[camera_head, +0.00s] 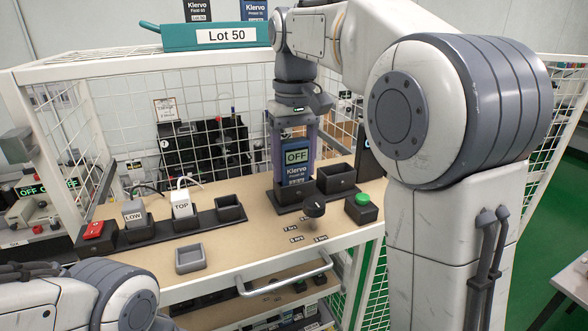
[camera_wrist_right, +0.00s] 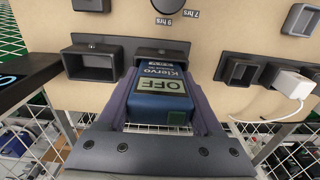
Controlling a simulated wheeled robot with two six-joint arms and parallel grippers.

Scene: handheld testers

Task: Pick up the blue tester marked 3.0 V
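A blue tester (camera_head: 295,170) with a grey screen reading OFF and the name Klervo stands upright at a dark holder (camera_head: 284,207) on the workbench. It also shows in the right wrist view (camera_wrist_right: 160,96); its voltage mark is too small to read surely. My right gripper (camera_head: 293,150) comes down from above, its two fingers on either side of the tester, seemingly against its sides. In the right wrist view the fingers (camera_wrist_right: 163,105) flank the tester, whose lower end is at the holder slot. My left arm shows at the lower left; its gripper is out of view.
An empty dark holder (camera_head: 337,178) stands right of the tester. A black knob (camera_head: 314,206) and a green button (camera_head: 362,201) are in front. LOW (camera_head: 134,212) and TOP (camera_head: 182,203) plugs, a red switch (camera_head: 94,229) and a grey tray (camera_head: 190,258) lie left. White mesh stands behind.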

